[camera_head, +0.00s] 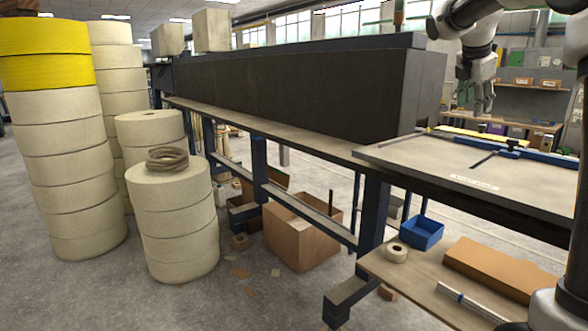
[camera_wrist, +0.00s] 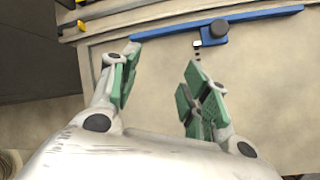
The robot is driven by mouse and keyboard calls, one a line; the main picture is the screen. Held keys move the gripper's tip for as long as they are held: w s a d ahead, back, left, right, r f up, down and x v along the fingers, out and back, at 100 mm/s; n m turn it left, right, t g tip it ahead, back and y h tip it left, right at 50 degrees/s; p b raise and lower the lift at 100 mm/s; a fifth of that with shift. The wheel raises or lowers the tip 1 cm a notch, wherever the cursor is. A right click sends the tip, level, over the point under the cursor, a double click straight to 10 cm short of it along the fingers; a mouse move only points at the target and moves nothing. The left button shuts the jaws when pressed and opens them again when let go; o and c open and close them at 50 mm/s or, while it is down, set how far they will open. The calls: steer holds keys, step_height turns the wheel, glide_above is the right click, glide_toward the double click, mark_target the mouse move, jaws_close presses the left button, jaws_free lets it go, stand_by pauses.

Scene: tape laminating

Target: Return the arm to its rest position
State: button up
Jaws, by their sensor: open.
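My gripper (camera_wrist: 158,88) is open and empty in the wrist view, its green-padded fingers apart over the beige worktable top. In the head view my gripper (camera_head: 481,105) hangs at the upper right, above the worktable (camera_head: 400,158). My arm comes in from the upper right corner. The blue guide bar (camera_wrist: 255,18) with its dark knob lies beyond the fingertips in the wrist view. The blue guide (camera_head: 540,153) also shows on the table in the head view. Nothing is held between the fingers.
A long dark machine housing (camera_head: 300,90) stands left of the worktable. Stacks of beige tape rolls (camera_head: 60,160) stand on the floor at left, one topped with yellow rolls (camera_head: 45,55). A cardboard box (camera_head: 298,235) and blue bin (camera_head: 421,232) sit below. The left foreground floor is clear.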

steer(key=s+a+f+m+y, duration=0.1)
steer(key=s+a+m, duration=0.1)
steer(key=s, duration=0.5)
steer(key=s+a+f+m, duration=0.2)
steer(key=s+a+m, duration=0.1)
steer(key=s+m, duration=0.2)
steer(key=s+a+f+m+y, duration=0.1)
steer(key=s+a+f+m, duration=0.1)
steer(key=s, duration=0.8)
steer(key=shift+a+f+m+y, duration=0.15)
steer(key=shift+a+m, duration=0.1)
steer(key=shift+m, duration=0.35)
steer(key=shift+a+f+m+y, duration=0.1)
steer(key=shift+a+m+y, duration=0.1)
steer(key=shift+m, duration=0.4)
steer(key=s+a+f+m+y, duration=0.1)
steer(key=s+a+f+m, duration=0.3)
steer(key=s+f+m, duration=0.4)
steer(key=s+f, duration=0.2)
steer(key=s, duration=0.4)
steer(key=shift+a+f+m+y, duration=0.2)
steer(key=shift+m+y, duration=0.15)
steer(key=shift+m, duration=0.05)
